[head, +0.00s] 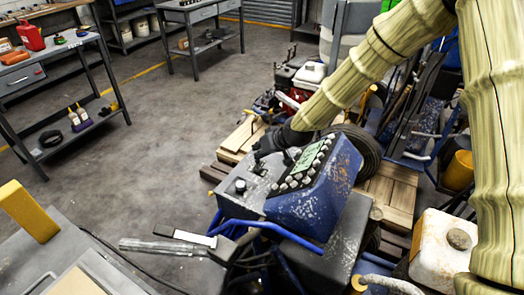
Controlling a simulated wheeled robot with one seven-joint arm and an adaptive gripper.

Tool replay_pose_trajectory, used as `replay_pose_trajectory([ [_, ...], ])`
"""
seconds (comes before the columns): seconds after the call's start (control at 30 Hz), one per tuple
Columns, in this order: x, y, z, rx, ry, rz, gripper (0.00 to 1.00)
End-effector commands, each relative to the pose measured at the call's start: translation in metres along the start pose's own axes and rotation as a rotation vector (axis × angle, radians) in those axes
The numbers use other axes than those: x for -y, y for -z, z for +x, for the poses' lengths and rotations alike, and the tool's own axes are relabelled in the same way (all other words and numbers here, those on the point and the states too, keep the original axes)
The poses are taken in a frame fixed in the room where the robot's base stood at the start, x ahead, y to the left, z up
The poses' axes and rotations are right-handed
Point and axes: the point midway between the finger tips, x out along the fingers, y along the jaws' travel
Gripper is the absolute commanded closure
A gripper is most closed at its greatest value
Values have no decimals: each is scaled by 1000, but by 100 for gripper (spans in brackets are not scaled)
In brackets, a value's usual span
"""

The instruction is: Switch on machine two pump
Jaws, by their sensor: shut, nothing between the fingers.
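A blue control box (315,203) with worn paint is mounted on the line striper in the middle of the head view. Its sloped face carries rows of round knobs or buttons and a green display (308,157). My arm comes in from the upper right. I cannot tell whether the fingertips touch the panel. No label for the pump can be read.
The striper's handlebar (185,243) sticks out to the left. A wooden pallet (243,133) and a red engine (287,78) lie behind the box. A white container (440,250) stands at right. Workbenches (60,60) stand at upper left; the floor between is clear.

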Motion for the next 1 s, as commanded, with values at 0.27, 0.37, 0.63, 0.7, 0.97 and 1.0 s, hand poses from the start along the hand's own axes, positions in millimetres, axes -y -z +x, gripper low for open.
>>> replay_pose_trajectory([
  [0.27, 8, 0, 3, 0, 13, -10, 100],
  [0.37, 9, 0, 3, 0, 13, -11, 100],
  [0.63, 9, 2, 1, 0, 13, -11, 100],
  [0.7, 10, 4, -1, 0, 13, -10, 100],
  [0.97, 12, 10, -8, 0, 12, -10, 100],
  [1.0, 12, 10, -9, 0, 12, -10, 100],
])
